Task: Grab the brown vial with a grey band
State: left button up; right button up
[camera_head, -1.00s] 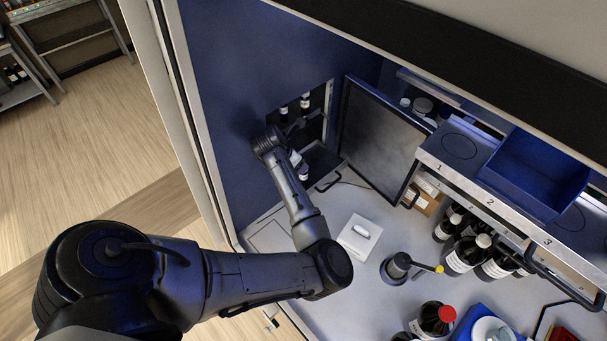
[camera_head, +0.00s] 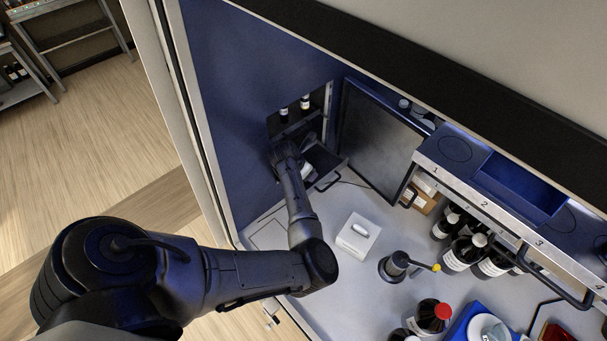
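Two small dark vials with white labels or caps, a left vial (camera_head: 284,111) and a right vial (camera_head: 305,103), stand on the upper shelf of the wall opening on the left. They are too small to tell which, if either, has a grey band. My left arm reaches into the lower part of this opening. Its wrist hides most of the lower shelf, and its fingers are hidden or too dark to make out. A pale bit of something (camera_head: 306,172) shows beside the wrist. My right gripper is not in view.
An open dark door (camera_head: 380,140) stands right of the opening. A white box (camera_head: 359,236), a dark stand with a yellow tip (camera_head: 393,267) and a red-capped bottle (camera_head: 430,318) are on the worktop. Several brown bottles (camera_head: 465,253) stand under the numbered shelf (camera_head: 480,207).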

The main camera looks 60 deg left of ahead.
pick_arm(q)
jog(key=c, duration=1)
